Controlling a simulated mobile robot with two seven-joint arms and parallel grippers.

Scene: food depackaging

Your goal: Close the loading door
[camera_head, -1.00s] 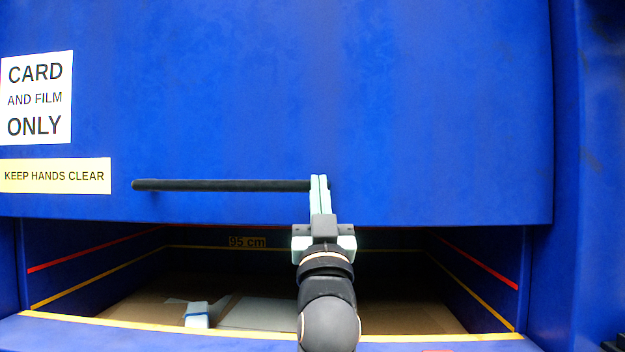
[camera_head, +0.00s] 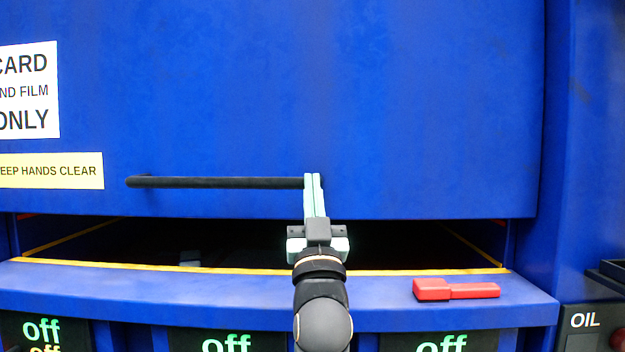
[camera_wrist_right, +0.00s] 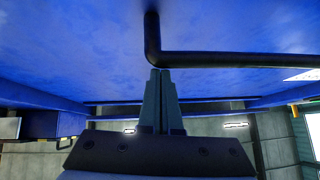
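The loading door (camera_head: 420,110) is a large blue panel. Its lower edge hangs a little above the sill, leaving a narrow dark opening (camera_head: 250,238). A black horizontal bar handle (camera_head: 215,182) is on the door; its bent end shows in the right wrist view (camera_wrist_right: 153,52). My right gripper (camera_head: 313,178) is at the handle's right end, fingers together. In the right wrist view the fingertips (camera_wrist_right: 161,72) meet at the bar near its bend, with no bar seen between them. They look in contact with it. My left gripper is not in view.
A red handle-shaped object (camera_head: 455,290) lies on the sill at right. Dark panels reading "off" (camera_head: 230,342) are below. A box marked OIL (camera_head: 588,325) stands at lower right.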

